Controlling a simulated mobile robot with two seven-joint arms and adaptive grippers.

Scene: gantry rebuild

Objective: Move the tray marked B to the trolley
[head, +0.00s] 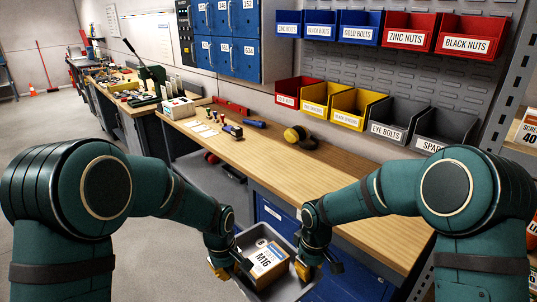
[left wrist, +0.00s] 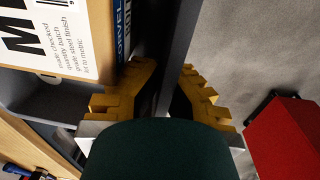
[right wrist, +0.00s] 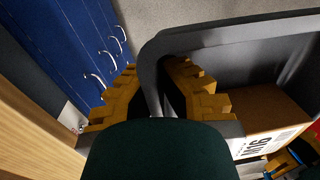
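A dark grey tray (head: 262,231) hangs in front of me between my two arms, beside the workbench's near edge. It carries a cardboard box (head: 268,262) labelled M16. No letter B shows on the visible parts of the tray. My left gripper (head: 219,268) is at the tray's left side; in the left wrist view its yellow fingers (left wrist: 170,75) close on either side of the tray wall (left wrist: 183,40). My right gripper (head: 303,268) is at the right side, its fingers (right wrist: 151,72) around the opposite wall (right wrist: 225,35). I cannot identify the trolley in any view.
The wooden workbench (head: 300,165) runs along the wall, with blue drawers (right wrist: 65,40) below. A yellow-black tool (head: 299,137) and small items lie on it. Labelled bins (head: 360,108) hang above. A red object (left wrist: 290,140) stands near the left gripper. Open floor (head: 50,130) is at left.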

